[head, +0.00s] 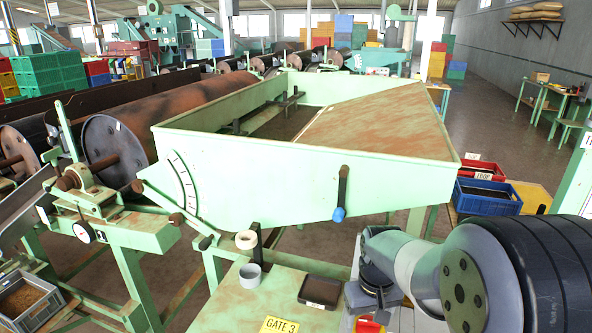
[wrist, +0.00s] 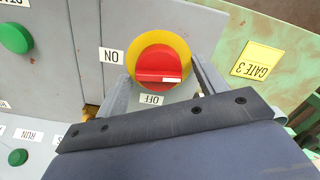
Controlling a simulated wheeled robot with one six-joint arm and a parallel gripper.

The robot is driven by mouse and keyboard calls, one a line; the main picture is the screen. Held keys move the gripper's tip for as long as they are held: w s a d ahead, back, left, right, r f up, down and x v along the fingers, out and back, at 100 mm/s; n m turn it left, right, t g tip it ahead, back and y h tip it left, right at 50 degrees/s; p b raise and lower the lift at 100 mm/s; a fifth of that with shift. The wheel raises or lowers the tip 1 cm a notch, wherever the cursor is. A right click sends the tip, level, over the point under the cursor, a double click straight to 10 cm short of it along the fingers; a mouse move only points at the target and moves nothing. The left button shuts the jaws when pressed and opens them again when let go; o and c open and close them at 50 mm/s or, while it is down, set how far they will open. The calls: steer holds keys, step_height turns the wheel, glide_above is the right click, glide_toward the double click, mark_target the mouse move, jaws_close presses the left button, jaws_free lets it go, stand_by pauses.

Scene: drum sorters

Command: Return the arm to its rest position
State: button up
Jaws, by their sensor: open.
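In the wrist view my gripper (wrist: 148,92) is open, its two grey fingers standing apart beyond the dark wrist plate. A red rotary knob (wrist: 157,66) on a round yellow plate shows just past the fingers, on a grey panel. The knob's bar lies level in the picture, with a white mark at its right end. An ON label (wrist: 111,56) is left of it and an OFF label (wrist: 152,99) below it. I cannot tell whether a finger touches the knob. In the head view my arm (head: 440,270) reaches in from the lower right; its fingers are not clear there.
Green buttons (wrist: 16,38) sit on the panel at left. A large green hopper (head: 300,168) stands behind. Blue bin (head: 488,196) stands right.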

steer(key=n, duration=0.3)
steer(key=shift+a, duration=0.1)
steer(key=shift+r, duration=2.95)
